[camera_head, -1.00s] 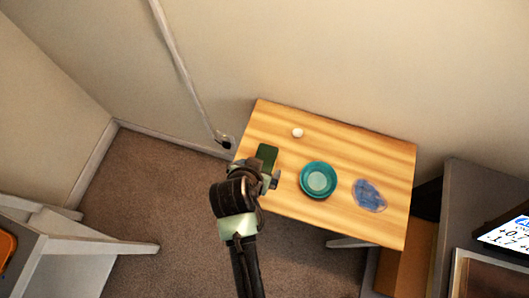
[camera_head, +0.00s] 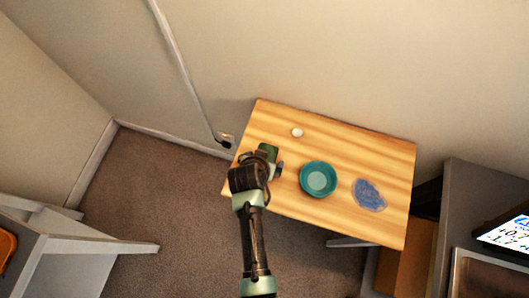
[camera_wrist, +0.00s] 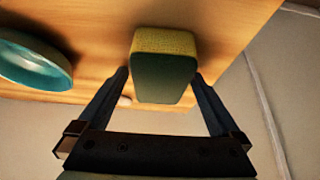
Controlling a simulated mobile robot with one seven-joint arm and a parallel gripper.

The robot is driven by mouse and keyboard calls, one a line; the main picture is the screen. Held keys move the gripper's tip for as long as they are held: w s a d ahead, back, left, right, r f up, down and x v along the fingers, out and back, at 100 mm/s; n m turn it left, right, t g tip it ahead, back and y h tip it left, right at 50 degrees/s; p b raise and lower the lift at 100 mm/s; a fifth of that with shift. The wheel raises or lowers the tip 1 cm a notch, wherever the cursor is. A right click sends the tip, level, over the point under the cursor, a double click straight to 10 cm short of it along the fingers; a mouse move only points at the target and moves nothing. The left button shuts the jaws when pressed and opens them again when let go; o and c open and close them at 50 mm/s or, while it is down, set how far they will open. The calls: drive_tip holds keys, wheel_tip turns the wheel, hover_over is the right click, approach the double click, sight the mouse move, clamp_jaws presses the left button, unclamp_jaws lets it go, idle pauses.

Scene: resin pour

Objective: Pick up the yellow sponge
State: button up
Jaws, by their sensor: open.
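The yellow sponge (camera_wrist: 165,42) has a dark green face and shows close up in the wrist view, against the wooden table (camera_wrist: 225,22). Its green face also shows in the head view (camera_head: 268,150) near the table's left end, partly hidden by my arm. My gripper (camera_wrist: 160,76) is open, with one finger on each side of the sponge. The sponge lies in the gap between the fingertips. A narrow gap shows beside the left finger; contact at the right finger is hard to tell.
A teal bowl (camera_head: 318,179) stands right of my gripper. A blue patch (camera_head: 368,195) lies farther right on the table. A small white round object (camera_head: 297,132) is toward the back. A wall stands behind the table.

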drive_tip(key=c, duration=1.3)
wheel_tip(320, 180, up, 10)
drive_tip(key=shift+r, duration=0.1)
